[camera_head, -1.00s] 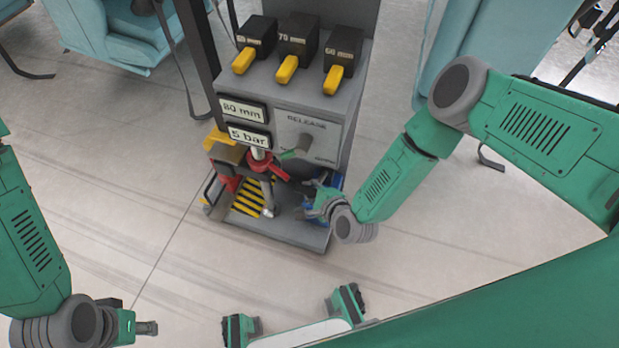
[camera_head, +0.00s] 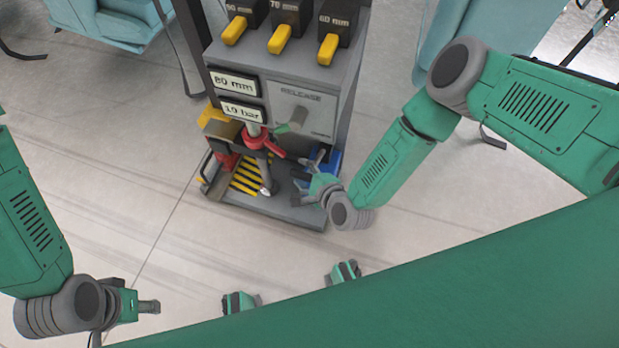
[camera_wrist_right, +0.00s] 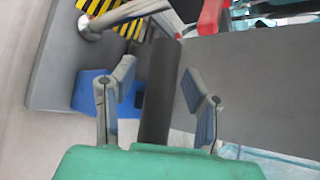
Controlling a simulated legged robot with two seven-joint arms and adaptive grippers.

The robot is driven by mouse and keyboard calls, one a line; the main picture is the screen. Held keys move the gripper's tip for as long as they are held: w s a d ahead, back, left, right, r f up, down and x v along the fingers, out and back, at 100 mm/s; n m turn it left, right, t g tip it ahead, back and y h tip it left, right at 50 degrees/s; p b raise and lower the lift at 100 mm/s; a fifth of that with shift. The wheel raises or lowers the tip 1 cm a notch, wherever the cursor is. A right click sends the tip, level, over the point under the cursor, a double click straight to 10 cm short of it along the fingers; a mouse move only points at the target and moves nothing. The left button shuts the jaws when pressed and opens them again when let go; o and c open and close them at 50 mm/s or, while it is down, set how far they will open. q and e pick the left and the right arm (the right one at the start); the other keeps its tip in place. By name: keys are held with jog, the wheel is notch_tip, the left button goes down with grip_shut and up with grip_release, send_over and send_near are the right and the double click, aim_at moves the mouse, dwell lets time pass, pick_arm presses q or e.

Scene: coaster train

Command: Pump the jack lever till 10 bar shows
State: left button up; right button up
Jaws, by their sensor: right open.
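The lower display (camera_head: 241,111) on the grey jack stand appears to read 10 bar. My right gripper (camera_head: 308,180) is low at the stand's right front. In the right wrist view its fingers (camera_wrist_right: 160,100) are open, one on each side of a dark round bar (camera_wrist_right: 161,85), which looks like the jack lever's handle. I cannot tell whether either finger touches it. In the head view the bar is hidden by the gripper. The red jack part (camera_head: 262,141) stands below the display. My left gripper (camera_head: 148,306) is at lower left, far from the stand, its opening unclear.
The upper display (camera_head: 234,82) reads 80 mm. A blue object (camera_head: 332,160) sits on the base (camera_head: 285,208) behind my right gripper. Open floor (camera_head: 130,210) lies to the left.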

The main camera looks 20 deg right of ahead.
jog(key=v, duration=1.1)
jog(key=shift+s+a, duration=0.2)
jog(key=shift+s, duration=0.05)
jog(key=shift+r, duration=0.1)
dwell(0.9)
